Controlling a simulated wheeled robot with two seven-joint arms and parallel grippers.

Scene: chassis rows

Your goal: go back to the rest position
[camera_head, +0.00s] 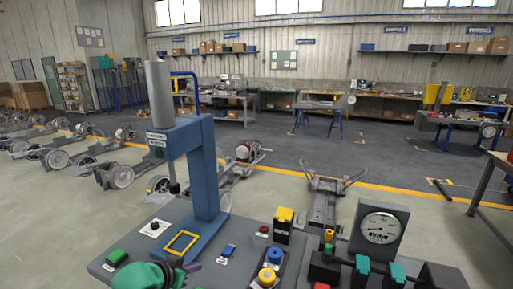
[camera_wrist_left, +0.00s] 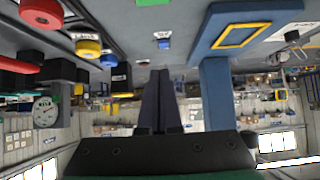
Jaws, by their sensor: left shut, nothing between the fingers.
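My left gripper (camera_head: 192,267) shows at the bottom of the head view, a green wrist with dark fingers over the front of the grey console (camera_head: 110,268). In the left wrist view its two dark fingers (camera_wrist_left: 158,74) lie together, shut with nothing between them. That view is turned over, with the console along its top. My right gripper is in neither view.
A blue press column (camera_head: 203,170) stands on the console just behind my left gripper, with a yellow-framed square (camera_head: 182,243) at its foot. Buttons, including a blue-topped one (camera_head: 275,255), and a round gauge (camera_head: 380,228) stand to the right. Chassis rows (camera_head: 100,170) fill the floor beyond.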

